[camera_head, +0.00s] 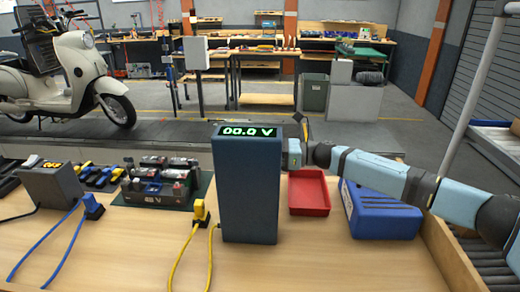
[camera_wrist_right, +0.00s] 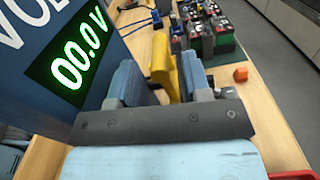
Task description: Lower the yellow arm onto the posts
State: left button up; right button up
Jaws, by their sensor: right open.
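The yellow arm (camera_wrist_right: 161,62) shows in the right wrist view as a yellow bar beside the dark blue voltmeter tower (camera_wrist_right: 35,65). My right gripper (camera_wrist_right: 158,80) has its two fingers on either side of the bar, open; contact is unclear. In the head view the tower (camera_head: 248,190) reads 00.0 V and hides part of my right gripper (camera_head: 293,148) and most of the yellow arm (camera_head: 302,120). The battery pack (camera_head: 150,200), marked 48 V, stands left of the tower. I cannot make out which parts are the posts. My left gripper is not in view.
A yellow plug (camera_head: 200,213) with its cable stands just left of the tower. A grey meter (camera_head: 50,187) and blue plug (camera_head: 92,206) are further left. A red tray (camera_head: 309,193) and blue box (camera_head: 380,212) lie to the right.

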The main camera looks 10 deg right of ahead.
jog(key=shift+w+a, duration=0.15)
jog(key=shift+a, duration=0.6)
grip_shut()
jog(key=shift+w+d, duration=0.1)
